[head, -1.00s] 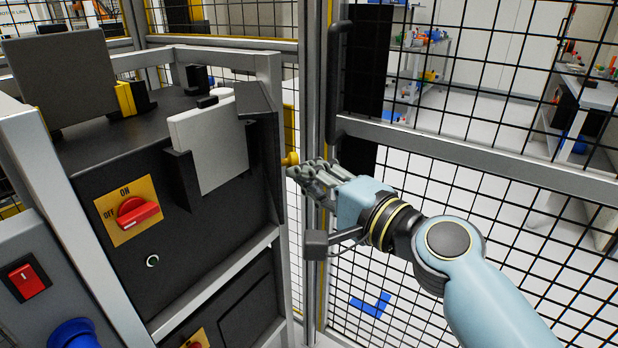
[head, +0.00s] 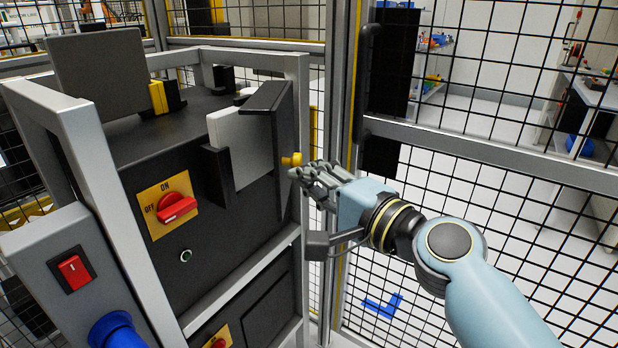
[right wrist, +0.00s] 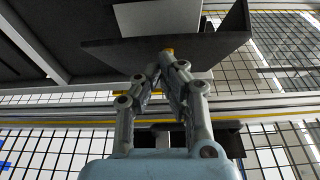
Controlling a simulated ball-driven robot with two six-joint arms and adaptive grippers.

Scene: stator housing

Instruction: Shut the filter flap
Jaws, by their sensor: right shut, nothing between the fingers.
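The filter flap (head: 285,125) is a dark plate standing open at the right side of the black cabinet, angled away from the pale filter panel (head: 240,145). Its yellow knob (head: 292,160) sticks out on the outer face. My right gripper (head: 300,173) is shut and empty, with its fingertips right by the knob. In the right wrist view the fingertips (right wrist: 167,62) lie just below the flap (right wrist: 120,52) and the knob (right wrist: 168,50). I cannot tell whether they touch. My left gripper is not in view.
The cabinet front (head: 215,225) has a red rotary switch (head: 177,208). A grey box with a red rocker switch (head: 75,270) and blue knob (head: 115,332) stands at front left. Metal posts and a mesh fence (head: 450,180) stand close behind my right gripper.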

